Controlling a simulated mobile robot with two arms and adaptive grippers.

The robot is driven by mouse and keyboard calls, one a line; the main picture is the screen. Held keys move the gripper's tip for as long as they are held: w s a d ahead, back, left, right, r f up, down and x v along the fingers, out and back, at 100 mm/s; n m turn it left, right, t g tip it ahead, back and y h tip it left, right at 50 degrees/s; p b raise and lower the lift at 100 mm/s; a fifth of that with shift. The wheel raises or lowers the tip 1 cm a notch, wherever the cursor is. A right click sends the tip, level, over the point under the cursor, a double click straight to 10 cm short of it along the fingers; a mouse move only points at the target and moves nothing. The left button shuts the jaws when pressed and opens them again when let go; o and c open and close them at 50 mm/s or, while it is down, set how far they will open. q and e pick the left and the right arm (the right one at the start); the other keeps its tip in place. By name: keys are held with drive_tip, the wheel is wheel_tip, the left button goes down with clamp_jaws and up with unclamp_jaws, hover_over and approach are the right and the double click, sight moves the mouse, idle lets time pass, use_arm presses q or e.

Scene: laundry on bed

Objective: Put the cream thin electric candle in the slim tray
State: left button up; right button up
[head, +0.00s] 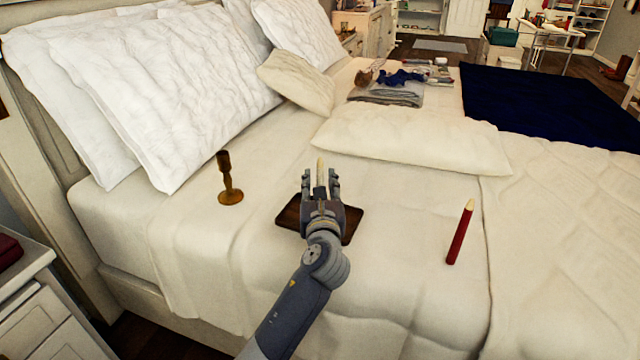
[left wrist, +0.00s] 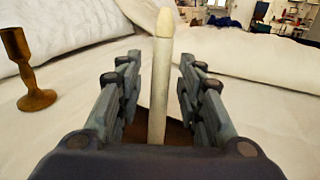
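The cream thin candle (head: 320,172) stands upright between the fingers of my left gripper (head: 320,182). In the left wrist view the candle (left wrist: 160,85) shows a gap to the finger on each side, so the left gripper (left wrist: 158,90) is open around it. The slim tray (head: 352,226) is dark brown and lies on the bed beneath the gripper, which hides much of it. A bit of the tray (left wrist: 180,136) shows behind the candle. The candle's foot is hidden, so I cannot tell whether it touches the tray. My right gripper is not in view.
A brass candle holder (head: 230,188) stands to the left of the tray. A red candle (head: 460,233) is on the bed to the right. A cream pillow (head: 410,145) lies behind the tray, and folded clothes (head: 388,96) lie farther back. The sheet between is clear.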

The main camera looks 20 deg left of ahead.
use_arm(q)
drive_tip(key=p+v, duration=0.1)
drive_tip(key=v, duration=1)
drive_tip(key=shift+s+d+p, duration=0.15)
drive_tip(key=shift+s+p, duration=0.1)
drive_tip(key=shift+p, duration=0.1)
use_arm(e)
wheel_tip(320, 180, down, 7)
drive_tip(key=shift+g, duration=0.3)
